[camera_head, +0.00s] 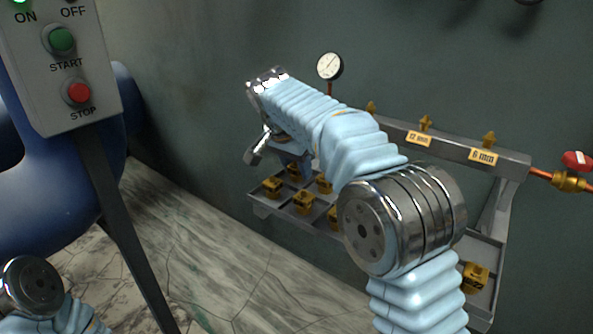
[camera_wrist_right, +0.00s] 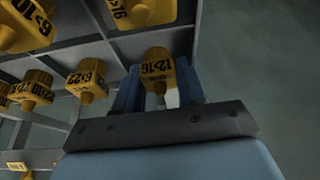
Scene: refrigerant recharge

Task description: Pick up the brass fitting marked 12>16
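The brass fitting marked 12>16 (camera_wrist_right: 158,68) is yellow with black lettering and shows in the right wrist view at the edge of the tray. The two blue fingers of my right gripper (camera_wrist_right: 158,82) stand one on each side of it, close to its sides. I cannot tell whether they press on it. In the head view my right gripper (camera_head: 297,165) reaches down at the tray's back left, partly hidden by my arm. I cannot make out the 12>16 mark there. My left gripper is out of view; only part of my left arm shows at bottom left.
The grey compartment tray (camera_head: 262,210) holds several other yellow fittings, including one marked 6>22 (camera_wrist_right: 88,78) beside the 12>16 one. A rail (camera_head: 460,147) with size labels and a pressure gauge (camera_head: 329,66) are behind. A START/STOP control box (camera_head: 68,75) stands at left.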

